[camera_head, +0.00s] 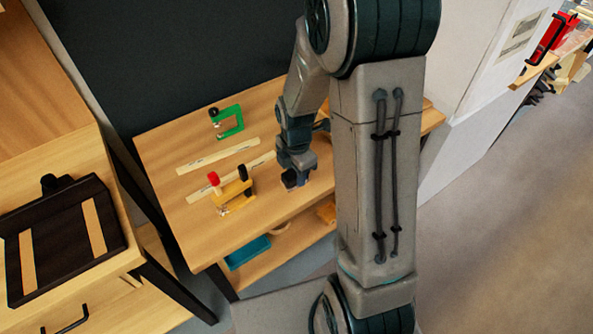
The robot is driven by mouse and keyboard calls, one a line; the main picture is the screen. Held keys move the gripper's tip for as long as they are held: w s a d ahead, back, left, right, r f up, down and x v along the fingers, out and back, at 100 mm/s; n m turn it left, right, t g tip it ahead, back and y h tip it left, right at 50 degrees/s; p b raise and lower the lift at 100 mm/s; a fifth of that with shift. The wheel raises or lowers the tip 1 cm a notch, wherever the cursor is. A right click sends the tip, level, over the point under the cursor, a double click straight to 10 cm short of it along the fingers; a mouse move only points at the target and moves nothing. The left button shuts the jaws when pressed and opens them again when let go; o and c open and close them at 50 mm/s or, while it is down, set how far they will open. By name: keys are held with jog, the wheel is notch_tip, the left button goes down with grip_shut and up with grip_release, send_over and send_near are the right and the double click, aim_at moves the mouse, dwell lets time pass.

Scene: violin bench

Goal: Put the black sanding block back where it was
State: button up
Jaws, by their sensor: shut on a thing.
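My gripper (299,174) is low over the right part of the wooden bench (160,150), near its front edge. It points down and is shut on the black sanding block (289,180), a small dark piece showing at the fingertips. Most of the block is hidden by the gripper. I cannot tell whether the block touches the bench top.
A green clamp (230,122) lies at the back of the bench. A yellow clamp with a red knob (235,193) is left of my gripper. Two pale wooden strips (218,156) lie between them. A black tray (65,240) is on the left cabinet. A teal box (248,252) is below.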

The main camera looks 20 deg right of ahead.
jog(key=shift+f, duration=0.15)
jog(key=o, duration=0.9)
jog(key=shift+o, duration=0.2)
notch_tip(320, 180, up, 12)
jog(key=s+r+m+t, duration=0.1)
jog(key=s+r+m, duration=0.2)
jog(key=s+m, duration=0.4)
jog(key=s+r+m+t, duration=0.1)
jog(key=s+r+m, duration=0.3)
jog(key=m, duration=1)
jog(key=shift+s+m+t+p, duration=0.3)
jog(key=shift+s+m+t, duration=0.1)
jog(key=shift+s, duration=1.05)
jog(key=shift+r, duration=0.1)
